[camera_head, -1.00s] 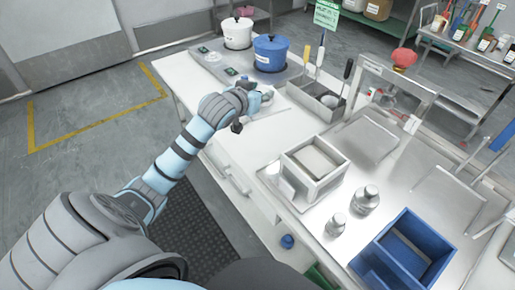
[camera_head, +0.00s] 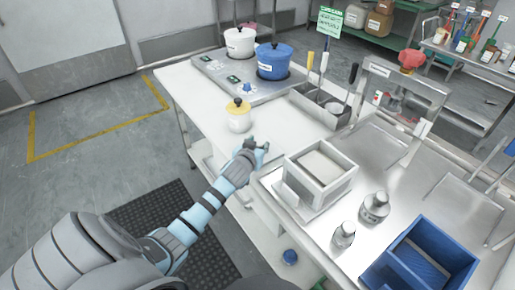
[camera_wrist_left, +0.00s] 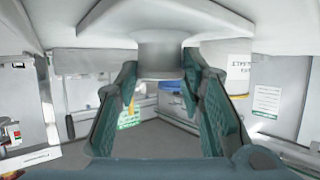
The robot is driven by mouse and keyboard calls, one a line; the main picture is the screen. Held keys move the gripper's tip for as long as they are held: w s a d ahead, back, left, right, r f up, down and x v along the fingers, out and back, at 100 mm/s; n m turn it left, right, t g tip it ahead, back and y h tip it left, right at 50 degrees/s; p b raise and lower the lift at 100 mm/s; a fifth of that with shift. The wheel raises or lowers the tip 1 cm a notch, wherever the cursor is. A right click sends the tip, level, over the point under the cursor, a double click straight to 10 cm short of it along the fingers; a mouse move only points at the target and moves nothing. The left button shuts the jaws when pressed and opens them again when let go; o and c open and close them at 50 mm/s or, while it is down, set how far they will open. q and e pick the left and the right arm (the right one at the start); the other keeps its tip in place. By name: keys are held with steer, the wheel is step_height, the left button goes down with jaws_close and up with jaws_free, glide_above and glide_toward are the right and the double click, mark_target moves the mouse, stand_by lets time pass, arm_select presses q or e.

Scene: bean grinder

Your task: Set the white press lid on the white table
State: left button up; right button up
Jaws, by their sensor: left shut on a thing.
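My left gripper (camera_head: 262,146) is over the near side of the white table (camera_head: 196,112), left of the open grey-white box (camera_head: 318,176). In the left wrist view the fingers (camera_wrist_left: 160,78) are shut on the grey-white stem of the white press lid (camera_wrist_left: 165,58). The lid's broad pale plate spreads across the top of that view. In the head view I cannot make out the lid against the hand and the pale table. My right gripper is in no view.
A white jar with a yellow top (camera_head: 238,120) stands on the table just beyond the gripper. White (camera_head: 240,44) and blue (camera_head: 272,63) pots stand on the stove at the back. A tool caddy (camera_head: 318,106) is at the back right. Bare table lies left of the jar.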

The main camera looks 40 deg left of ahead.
arm_select(q)
steer(key=shift+r, duration=0.1)
steer(key=shift+c, duration=0.2)
steer(key=o, duration=1.3)
steer(key=shift+r, duration=0.1)
steer(key=p+v, duration=0.3)
steer(key=v, duration=0.9)
